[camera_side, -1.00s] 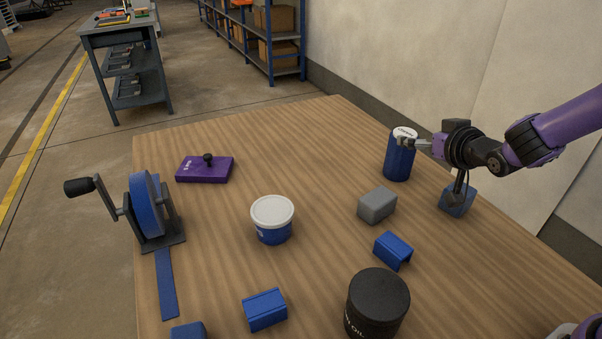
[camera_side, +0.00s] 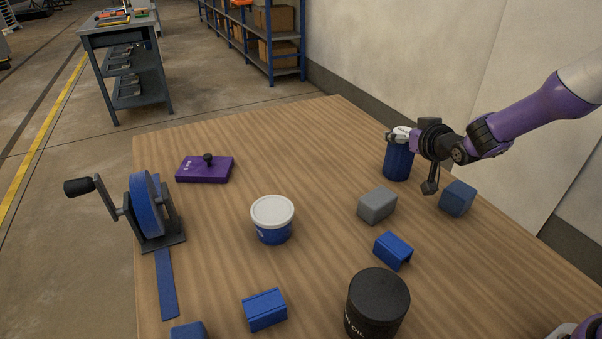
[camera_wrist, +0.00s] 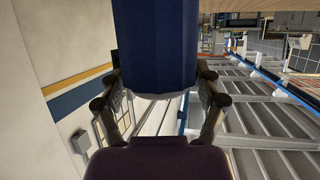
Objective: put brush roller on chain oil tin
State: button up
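The likely brush roller (camera_side: 398,161) is a blue upright cylinder with a pale top, standing at the back right of the table. In the wrist view the blue cylinder (camera_wrist: 155,45) lies between my fingers, its end facing me. My gripper (camera_side: 396,135) is level at its upper part, with one finger on each side (camera_wrist: 160,75). Whether the fingers press on it or leave a small gap is unclear. The chain oil tin (camera_side: 377,300) is a black round tin with partly readable "OIL" lettering, upright at the table's front right.
A white-lidded tub (camera_side: 272,218) stands mid-table. A cranked reel (camera_side: 150,208) and purple plate (camera_side: 205,170) are left. The back middle is clear.

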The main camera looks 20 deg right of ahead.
jog(key=shift+c, duration=1.3)
jog(key=shift+r, duration=0.65)
notch_tip(320, 180, up, 3)
jog(key=s+a+r, duration=0.4)
jog(key=a+r, duration=0.3)
jog(key=a, duration=0.3)
jog(key=s+d+r+h, duration=0.1)
jog(key=s+d+r, duration=0.2)
jog(key=s+r, duration=0.5)
jog(key=s, duration=0.2)
jog(key=shift+s+r+m, duration=0.25)
jog(key=shift+s+m, duration=0.15)
